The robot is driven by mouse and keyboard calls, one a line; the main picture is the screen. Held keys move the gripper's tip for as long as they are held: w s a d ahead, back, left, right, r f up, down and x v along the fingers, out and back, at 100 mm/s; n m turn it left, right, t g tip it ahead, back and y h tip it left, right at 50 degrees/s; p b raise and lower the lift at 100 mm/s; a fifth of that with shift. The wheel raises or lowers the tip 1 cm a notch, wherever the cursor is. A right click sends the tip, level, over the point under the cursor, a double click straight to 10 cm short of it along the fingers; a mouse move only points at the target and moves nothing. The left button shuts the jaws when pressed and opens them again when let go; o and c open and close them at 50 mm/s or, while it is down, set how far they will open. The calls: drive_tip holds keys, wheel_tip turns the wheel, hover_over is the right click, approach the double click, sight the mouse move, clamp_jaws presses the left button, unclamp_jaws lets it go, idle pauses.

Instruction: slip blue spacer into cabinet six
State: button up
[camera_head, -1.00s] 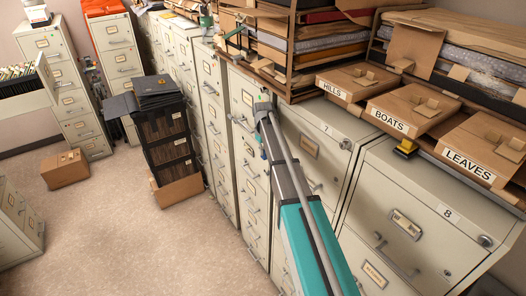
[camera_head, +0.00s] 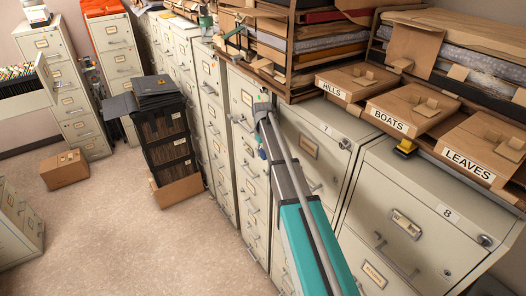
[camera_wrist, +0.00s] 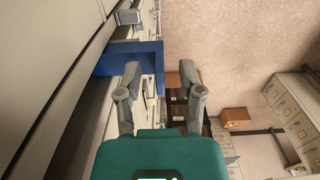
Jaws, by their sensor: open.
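The blue spacer (camera_wrist: 112,60) shows in the wrist view as a blue block at the cabinet fronts, just beyond my fingers. Its right end reaches into the space between them, and the left finger overlaps it. My gripper (camera_wrist: 160,72) is open; I cannot tell whether a finger touches the spacer. In the head view a small blue patch (camera_head: 262,154) shows beside my arm, which hides most of that area. Cabinet six seems to be the beige cabinet (camera_head: 245,97) left of cabinet seven (camera_head: 309,147); its number cannot be read. How far the spacer is inside is hidden.
Cabinet eight (camera_head: 405,222) stands at the right. Labelled cardboard boxes (camera_head: 407,108) and loaded shelves sit above the cabinets. A dark crate stack (camera_head: 170,140) and a cardboard box (camera_head: 65,170) stand on the floor. The carpet between them is clear.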

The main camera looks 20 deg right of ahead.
drive_tip(key=shift+r, duration=0.2)
drive_tip(key=shift+r+p, duration=2.05)
drive_tip(key=shift+p, duration=0.15)
drive_tip(key=shift+w+a+r+p, duration=0.15)
drive_tip(key=shift+w+r+p, duration=0.25)
drive_tip(key=shift+r+p, duration=0.4)
drive_tip(key=shift+s+a+r+p, duration=0.1)
drive_tip(key=shift+s+r+p, duration=0.1)
drive_tip(key=shift+r+p, duration=0.4)
drive_tip(key=shift+s+f, duration=0.1)
drive_tip(key=shift+s, duration=0.05)
